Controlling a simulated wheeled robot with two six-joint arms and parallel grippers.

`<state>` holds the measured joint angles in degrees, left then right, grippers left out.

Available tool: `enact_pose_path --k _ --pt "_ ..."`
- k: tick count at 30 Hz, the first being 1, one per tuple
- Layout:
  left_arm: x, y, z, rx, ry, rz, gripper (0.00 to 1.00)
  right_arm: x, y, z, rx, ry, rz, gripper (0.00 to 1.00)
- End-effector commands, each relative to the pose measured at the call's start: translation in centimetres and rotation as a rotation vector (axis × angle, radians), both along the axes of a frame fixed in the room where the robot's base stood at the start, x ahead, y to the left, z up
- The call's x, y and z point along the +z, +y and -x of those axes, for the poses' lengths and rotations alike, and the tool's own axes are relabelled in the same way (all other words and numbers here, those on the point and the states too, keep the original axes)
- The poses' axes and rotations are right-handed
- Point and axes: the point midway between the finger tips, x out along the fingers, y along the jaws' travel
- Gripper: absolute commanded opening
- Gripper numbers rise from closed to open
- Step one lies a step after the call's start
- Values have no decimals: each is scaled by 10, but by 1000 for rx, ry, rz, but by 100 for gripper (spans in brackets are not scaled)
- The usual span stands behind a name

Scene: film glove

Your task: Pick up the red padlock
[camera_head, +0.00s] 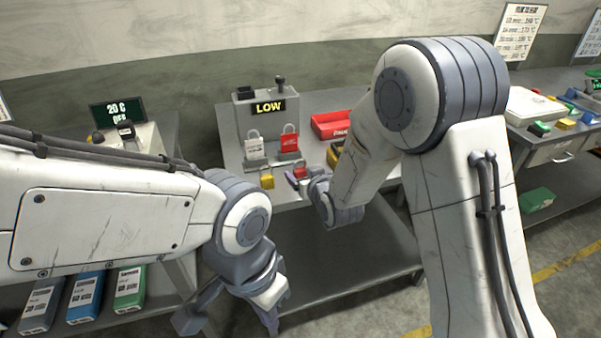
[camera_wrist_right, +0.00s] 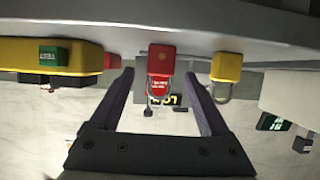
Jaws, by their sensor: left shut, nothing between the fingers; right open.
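The small red padlock (camera_head: 301,173) sits near the front of the middle bench, partly hidden by my right gripper (camera_head: 305,184). In the right wrist view, which looks upside down, the red padlock (camera_wrist_right: 162,58) shows between the two spread fingers of my right gripper (camera_wrist_right: 160,82). The fingers are open on either side of it, and I see no contact. A yellow padlock (camera_head: 267,180) stands to its left; it also shows in the right wrist view (camera_wrist_right: 226,68). My left gripper (camera_head: 270,312) is shut and empty, low in front of the benches.
Behind the padlocks are a grey box with a LOW display (camera_head: 268,107), a larger white lock-shaped piece (camera_head: 254,148) and a larger red one (camera_head: 289,141). A red tray (camera_head: 332,123) lies to the right. The lower shelf (camera_head: 345,262) is bare.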

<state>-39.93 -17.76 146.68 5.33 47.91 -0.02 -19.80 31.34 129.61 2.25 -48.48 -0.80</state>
Motion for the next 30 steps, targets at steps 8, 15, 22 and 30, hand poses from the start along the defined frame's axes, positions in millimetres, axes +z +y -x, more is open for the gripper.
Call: enact_pose_path --k 8,15,22,30 --pt "8 0 0 0 0 0 0 -14 10 -29 0 1 0 80" --pt "7 0 0 0 0 0 0 -15 11 -30 0 0 0 80" --pt "7 0 0 0 0 0 0 -15 10 -30 0 0 0 0" --pt "7 0 0 0 0 0 0 -14 10 -30 0 -1 0 0"
